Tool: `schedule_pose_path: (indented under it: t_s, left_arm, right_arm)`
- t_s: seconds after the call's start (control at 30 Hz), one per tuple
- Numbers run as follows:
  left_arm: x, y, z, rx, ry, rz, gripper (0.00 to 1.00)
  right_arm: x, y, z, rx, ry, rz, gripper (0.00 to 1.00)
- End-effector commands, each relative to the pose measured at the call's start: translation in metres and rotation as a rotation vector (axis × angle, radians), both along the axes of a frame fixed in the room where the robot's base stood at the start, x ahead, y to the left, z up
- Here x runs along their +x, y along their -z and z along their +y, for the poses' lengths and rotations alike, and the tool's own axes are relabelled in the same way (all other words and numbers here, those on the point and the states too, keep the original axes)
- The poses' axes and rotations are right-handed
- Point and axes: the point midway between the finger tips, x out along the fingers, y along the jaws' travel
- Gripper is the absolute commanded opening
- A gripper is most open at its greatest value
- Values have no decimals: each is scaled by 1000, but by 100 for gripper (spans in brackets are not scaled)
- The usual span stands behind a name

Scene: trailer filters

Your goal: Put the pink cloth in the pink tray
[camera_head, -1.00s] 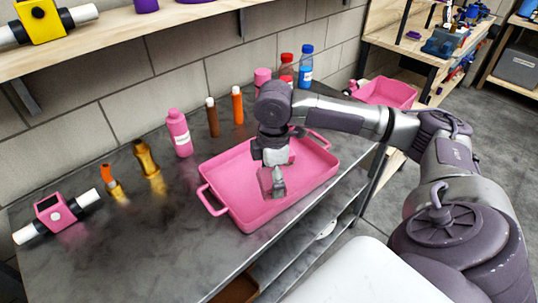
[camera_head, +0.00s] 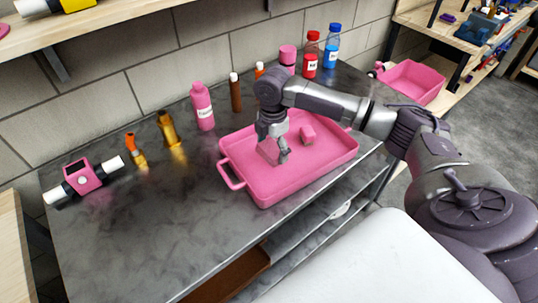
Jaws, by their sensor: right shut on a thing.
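The pink tray (camera_head: 262,195) lies on the dark metal table, with a loop handle at each end. My right gripper (camera_head: 281,156) points down over the left-middle of the tray. It is shut on a pink, flat-looking piece, apparently the pink cloth (camera_head: 267,152), at its left side. I cannot tell whether that piece touches the tray floor. A small pink block-like thing (camera_head: 308,135) lies in the tray, to the right of the gripper. My left gripper is not in view.
A pink bottle (camera_head: 203,107), a brown tube (camera_head: 235,93), a red bottle (camera_head: 311,55) and a blue bottle (camera_head: 331,47) stand along the wall. A pink filter housing (camera_head: 83,178) lies at the left. The table's front left (camera_head: 150,240) is clear.

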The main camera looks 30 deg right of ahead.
Motion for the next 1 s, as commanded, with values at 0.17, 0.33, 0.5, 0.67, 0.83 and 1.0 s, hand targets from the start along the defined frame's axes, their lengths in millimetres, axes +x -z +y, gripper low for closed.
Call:
schedule_pose_path:
  t_s: [0.17,0.33,0.5,0.67,0.83,1.0]
  left_arm:
    - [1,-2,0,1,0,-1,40]
    - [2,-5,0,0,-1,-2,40]
    - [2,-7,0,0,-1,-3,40]
    - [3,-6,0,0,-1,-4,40]
    - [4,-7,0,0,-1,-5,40]
    - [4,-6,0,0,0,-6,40]
  right_arm:
    - [10,9,7,-1,0,1,53]
    - [10,32,8,-1,0,3,53]
    - [10,48,7,-2,0,2,53]
    - [10,48,7,-2,0,0,53]
    - [10,51,7,-1,0,1,53]
    - [10,51,7,-2,0,0,100]
